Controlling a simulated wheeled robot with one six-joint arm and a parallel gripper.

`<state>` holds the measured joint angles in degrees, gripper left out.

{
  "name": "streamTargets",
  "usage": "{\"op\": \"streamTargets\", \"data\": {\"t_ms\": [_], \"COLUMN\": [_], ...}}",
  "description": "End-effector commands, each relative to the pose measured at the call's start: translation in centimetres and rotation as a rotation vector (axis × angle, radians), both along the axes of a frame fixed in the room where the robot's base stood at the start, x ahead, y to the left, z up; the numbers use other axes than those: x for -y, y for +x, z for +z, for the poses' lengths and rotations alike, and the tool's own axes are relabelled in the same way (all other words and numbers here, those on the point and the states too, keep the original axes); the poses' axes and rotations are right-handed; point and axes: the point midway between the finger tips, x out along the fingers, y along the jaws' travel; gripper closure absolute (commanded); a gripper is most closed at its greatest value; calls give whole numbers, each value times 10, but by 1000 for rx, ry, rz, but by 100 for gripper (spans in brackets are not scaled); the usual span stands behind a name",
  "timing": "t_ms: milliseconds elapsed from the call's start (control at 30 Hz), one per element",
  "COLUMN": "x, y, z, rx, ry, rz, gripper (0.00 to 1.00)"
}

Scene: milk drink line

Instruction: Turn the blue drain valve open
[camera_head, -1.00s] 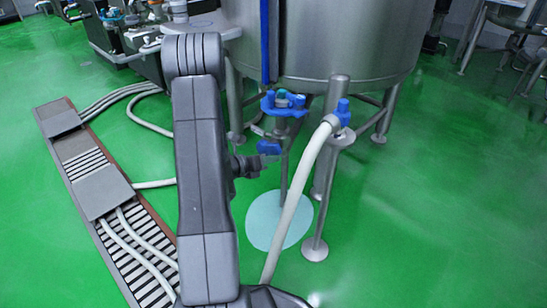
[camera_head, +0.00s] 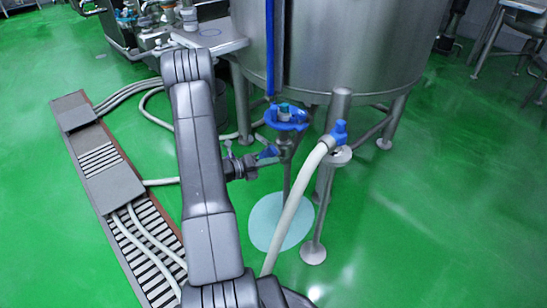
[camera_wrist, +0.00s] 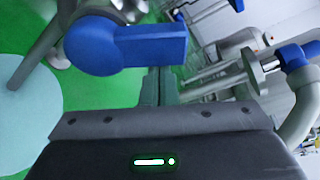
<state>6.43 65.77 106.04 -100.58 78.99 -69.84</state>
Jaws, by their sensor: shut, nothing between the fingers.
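The blue drain valve handle (camera_head: 268,152) sits on the pipework below the steel tank (camera_head: 350,45), left of the hose stand. In the wrist view the handle (camera_wrist: 130,47) is large, a rounded hub at left with a flat lever reaching right. My gripper (camera_head: 262,163) is shut and empty, right beside the handle on its lower side. In the wrist view the narrow closed fingers (camera_wrist: 160,85) point up toward the lever and pass partly behind it. I cannot tell whether they touch it.
A blue clamp fitting (camera_head: 287,118) sits above the handle. A white hose (camera_head: 292,205) runs from a blue-topped stand (camera_head: 338,133) on the right. A pale disc (camera_head: 265,222) lies on the green floor below. A floor drain channel (camera_head: 130,205) with hoses lies left.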

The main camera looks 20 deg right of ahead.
Motion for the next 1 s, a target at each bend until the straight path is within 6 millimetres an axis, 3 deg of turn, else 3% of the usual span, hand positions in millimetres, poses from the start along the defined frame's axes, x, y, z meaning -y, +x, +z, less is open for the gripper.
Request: {"op": "streamTargets", "data": {"t_ms": [100,500,1000], "x": [-2,-7,-10], "y": [4,18,24], "z": [11,19,21], "rx": [-102,-383,-383], "ry": [-42,-159,-158], "rz": [1,1,-1], "gripper": [100,100,100]}}
